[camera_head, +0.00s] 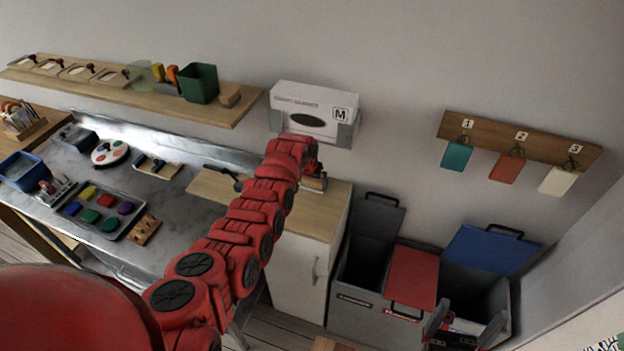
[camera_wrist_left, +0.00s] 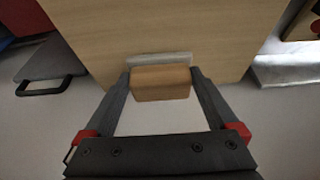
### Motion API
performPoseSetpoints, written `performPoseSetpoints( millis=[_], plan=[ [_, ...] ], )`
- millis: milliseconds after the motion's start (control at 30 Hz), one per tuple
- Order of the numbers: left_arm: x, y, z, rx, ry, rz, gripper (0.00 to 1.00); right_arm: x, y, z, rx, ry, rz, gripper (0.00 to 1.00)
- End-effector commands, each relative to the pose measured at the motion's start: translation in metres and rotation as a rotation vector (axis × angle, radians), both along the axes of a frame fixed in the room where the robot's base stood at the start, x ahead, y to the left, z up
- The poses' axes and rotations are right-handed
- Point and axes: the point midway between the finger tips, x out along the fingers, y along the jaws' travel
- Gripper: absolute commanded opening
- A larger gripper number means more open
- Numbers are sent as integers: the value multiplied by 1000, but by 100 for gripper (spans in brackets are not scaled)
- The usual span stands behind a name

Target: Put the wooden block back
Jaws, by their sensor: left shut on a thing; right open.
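The wooden block (camera_wrist_left: 160,84) is a small tan block with rounded edges, seen in the left wrist view between the two fingers of my left gripper (camera_wrist_left: 160,83). My left gripper is shut on it, over the wooden cabinet top (camera_wrist_left: 160,25). A pale grey strip (camera_wrist_left: 160,58) shows along the block's far side; I cannot tell whether it is part of the block. My right gripper (camera_head: 455,335) is open and empty at the bottom right, near the bins.
A white glove box (camera_head: 300,98) is on the wall above my left gripper. Grey bins (camera_head: 352,313) stand right of the cabinet. A black-handled tool (camera_head: 225,176) lies to the left.

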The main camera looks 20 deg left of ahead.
Motion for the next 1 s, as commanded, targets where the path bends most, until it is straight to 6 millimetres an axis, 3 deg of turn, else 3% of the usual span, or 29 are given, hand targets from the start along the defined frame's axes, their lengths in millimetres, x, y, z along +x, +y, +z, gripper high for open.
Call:
performPoseSetpoints(
  millis=[467, 500, 533, 1000],
  plan=[
    [0, -1, -12, -1, -1, 0, 32, 0, 0, -1, 0, 0, 0, 91],
    [0, -1, -12, -1, -1, 0, 96, 0, 0, 0, 0, 0, 0, 91],
    [0, -1, -11, -1, -1, 0, 100, 0, 0, 0, 0, 0, 0, 91],
    [-1, -2, -2, 0, -2, -3, 100, 0, 0, 0, 0, 0, 0, 91]
  ],
)
